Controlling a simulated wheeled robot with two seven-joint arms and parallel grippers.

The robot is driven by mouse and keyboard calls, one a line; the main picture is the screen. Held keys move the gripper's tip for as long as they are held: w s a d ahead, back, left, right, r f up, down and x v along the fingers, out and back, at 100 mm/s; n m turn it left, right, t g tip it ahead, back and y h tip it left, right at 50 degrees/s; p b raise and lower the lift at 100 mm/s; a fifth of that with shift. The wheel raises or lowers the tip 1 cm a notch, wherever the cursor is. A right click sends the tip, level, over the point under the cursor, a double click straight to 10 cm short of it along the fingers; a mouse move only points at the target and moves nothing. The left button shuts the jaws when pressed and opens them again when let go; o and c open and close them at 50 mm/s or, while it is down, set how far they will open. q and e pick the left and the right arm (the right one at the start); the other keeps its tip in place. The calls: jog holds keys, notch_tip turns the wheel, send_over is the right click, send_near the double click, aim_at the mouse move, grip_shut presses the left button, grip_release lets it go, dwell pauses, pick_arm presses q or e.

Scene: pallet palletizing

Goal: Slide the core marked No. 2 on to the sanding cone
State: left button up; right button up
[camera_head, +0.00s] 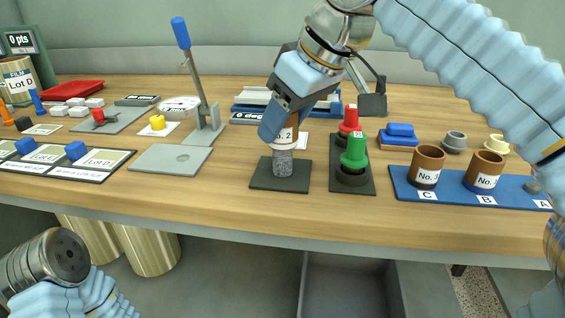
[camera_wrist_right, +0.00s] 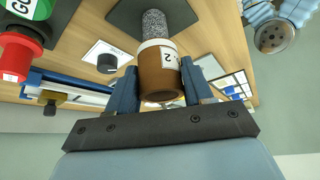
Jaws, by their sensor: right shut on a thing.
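The brown core with a white "No. 2" label (camera_head: 286,136) is between the fingers of my right gripper (camera_head: 281,122). In the right wrist view the core (camera_wrist_right: 160,78) sits between both blue fingers (camera_wrist_right: 156,88), its open near end facing the camera. The speckled grey sanding cone (camera_head: 282,172) stands upright on a dark square plate (camera_head: 260,181). The core is in line above the cone, its lower end at the cone's top; I cannot tell how far it is around it. The cone (camera_wrist_right: 155,23) also shows beyond the core in the wrist view.
A dark holder (camera_head: 366,186) with green and red knobbed gauges (camera_head: 355,150) stands close right of the cone. A blue board (camera_head: 405,190) with cores No. 3 (camera_head: 427,167) and another (camera_head: 484,172) is further right. A grey plate (camera_head: 150,160) lies left.

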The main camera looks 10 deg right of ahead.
jog(key=shift+f+b, duration=1.2)
jog(key=shift+f, duration=0.45)
dwell(0.4)
jog(key=o, duration=1.1)
